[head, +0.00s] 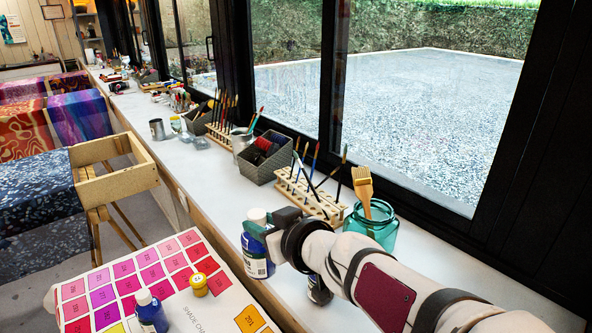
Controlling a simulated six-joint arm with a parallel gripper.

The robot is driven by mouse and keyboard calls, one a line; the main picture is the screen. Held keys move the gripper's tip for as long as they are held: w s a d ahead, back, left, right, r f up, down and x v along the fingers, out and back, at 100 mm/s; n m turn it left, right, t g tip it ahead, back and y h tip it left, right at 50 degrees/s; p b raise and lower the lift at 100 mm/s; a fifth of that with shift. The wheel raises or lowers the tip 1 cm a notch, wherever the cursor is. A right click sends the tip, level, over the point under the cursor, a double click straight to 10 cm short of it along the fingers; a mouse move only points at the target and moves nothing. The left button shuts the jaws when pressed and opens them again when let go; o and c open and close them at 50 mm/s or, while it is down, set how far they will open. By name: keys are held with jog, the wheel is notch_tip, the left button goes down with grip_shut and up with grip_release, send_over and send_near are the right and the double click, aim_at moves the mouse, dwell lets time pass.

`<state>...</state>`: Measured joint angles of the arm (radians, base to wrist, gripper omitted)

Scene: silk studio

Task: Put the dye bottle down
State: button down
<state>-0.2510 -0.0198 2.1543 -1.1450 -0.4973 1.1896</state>
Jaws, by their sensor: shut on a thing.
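A blue dye bottle (256,262) with a white cap and a pale label is upright in the head view. My gripper (262,228) is shut on it just below the cap. In the picture the bottle overlaps the front edge of the white counter (222,203). I cannot tell whether its base is touching anything. The gripper and forearm come in from the lower right, and the fingers partly cover the bottle's right side.
A shade chart table (226,317) at lower left carries another blue bottle (151,311) and a yellow pot (198,284). A brush rack (308,194), a grey basket (264,162) and a teal jar (371,225) stand behind. A dark bottle (318,291) is partly hidden beside my arm.

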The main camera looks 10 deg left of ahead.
jog(key=s+d+m+t+h, duration=0.1)
jog(key=s+d+m+h, duration=0.15)
jog(key=d, duration=1.35)
jog(key=s+d+m+t+h, duration=0.1)
jog(key=s+d, duration=0.2)
jog(key=d, duration=1.4)
jog(key=w+a+f, duration=0.3)
jog(key=a+f, duration=0.2)
jog(key=f, duration=0.2)
jog(key=w+a+f, duration=0.3)
jog(key=a+f, duration=0.2)
jog(key=f, duration=0.3)
jog(key=shift+w+f, duration=0.25)
jog(key=shift+w, duration=0.1)
